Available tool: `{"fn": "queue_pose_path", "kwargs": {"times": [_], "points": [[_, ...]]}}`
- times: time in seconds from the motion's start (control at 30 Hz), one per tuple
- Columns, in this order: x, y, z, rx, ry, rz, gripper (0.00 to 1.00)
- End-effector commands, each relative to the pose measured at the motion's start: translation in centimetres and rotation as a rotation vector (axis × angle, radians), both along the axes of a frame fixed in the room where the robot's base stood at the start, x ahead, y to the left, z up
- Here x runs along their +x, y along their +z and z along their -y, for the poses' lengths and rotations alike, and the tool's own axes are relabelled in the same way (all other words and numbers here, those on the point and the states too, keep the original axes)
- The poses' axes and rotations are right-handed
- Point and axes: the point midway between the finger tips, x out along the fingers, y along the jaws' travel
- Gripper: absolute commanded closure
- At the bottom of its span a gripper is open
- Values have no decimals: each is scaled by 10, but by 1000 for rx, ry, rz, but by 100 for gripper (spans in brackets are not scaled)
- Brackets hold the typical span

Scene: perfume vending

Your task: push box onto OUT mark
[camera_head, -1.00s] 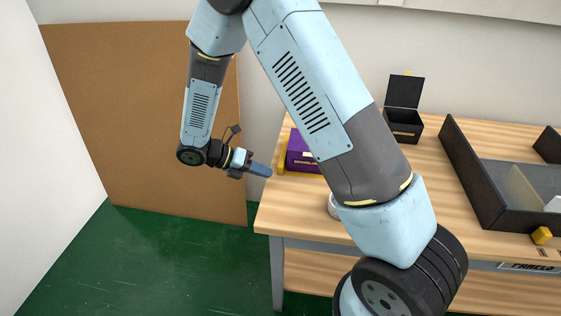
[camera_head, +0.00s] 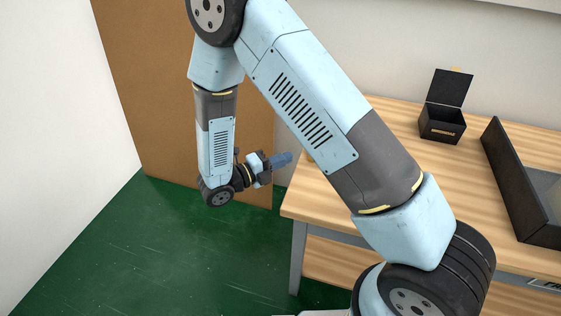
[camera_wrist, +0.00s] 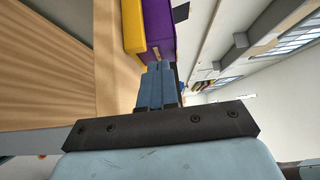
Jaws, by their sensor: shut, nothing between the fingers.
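A purple box (camera_wrist: 158,28) shows at the top of the wrist view, with a yellow bar (camera_wrist: 133,25) along its left side. My gripper (camera_wrist: 158,66) is shut and empty. Its fingertips point at the near end of the box, very close to it; I cannot tell whether they touch. In the head view my gripper (camera_head: 290,158) is at the left end of the wooden table (camera_head: 315,205). My own arm hides the purple box there. I see no OUT mark in either current view.
An open black box (camera_head: 440,123) with its lid up stands toward the back of the table. A black-walled tray (camera_head: 512,175) is at the right. A brown panel (camera_head: 150,90) stands against the wall at the left. Green floor (camera_head: 160,250) lies open left of the table.

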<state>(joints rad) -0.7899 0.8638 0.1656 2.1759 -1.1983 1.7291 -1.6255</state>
Motion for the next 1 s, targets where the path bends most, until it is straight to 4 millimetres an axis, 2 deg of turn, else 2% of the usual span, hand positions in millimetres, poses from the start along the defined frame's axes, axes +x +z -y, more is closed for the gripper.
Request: {"fn": "queue_pose_path", "kwargs": {"times": [0.3, 0.5, 0.7, 1.0], "points": [[27, 0, 50, -1, -4, -2, 100], [40, 0, 74, 1, -4, 0, 100], [47, 0, 85, 1, -3, 0, 100], [48, 0, 86, 1, -2, 0, 100]]}}
